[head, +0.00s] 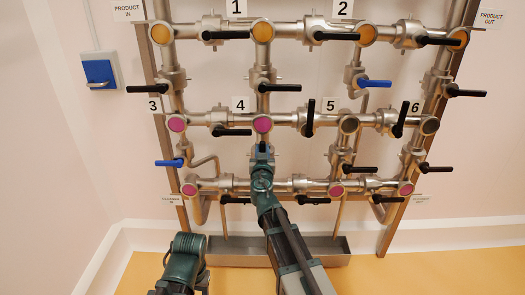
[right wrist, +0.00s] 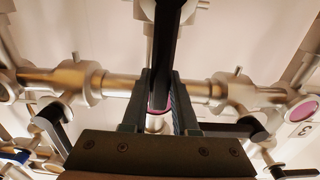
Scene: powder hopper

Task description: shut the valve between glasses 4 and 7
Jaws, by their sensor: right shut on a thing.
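Glass 4 (head: 262,124) is a magenta sight glass in the middle row of the steel pipework. My right gripper (head: 263,152) is just below it, in front of the upright pipe that runs down to the bottom row. It covers the valve there and the bottom-row junction behind it. In the right wrist view, the gripper (right wrist: 158,105) is shut on a dark valve lever (right wrist: 166,40), which runs roughly in line with the upright pipe. A magenta rim shows between the fingers. No number 7 plate can be read. My left gripper is not in view.
Black levers stick out nearby, such as one left of glass 4 (head: 232,132) and an upright one (head: 310,112) to its right. A bottom-row lever (head: 235,200) is left of my right arm. A steel drip tray (head: 225,252) lies below the pipework.

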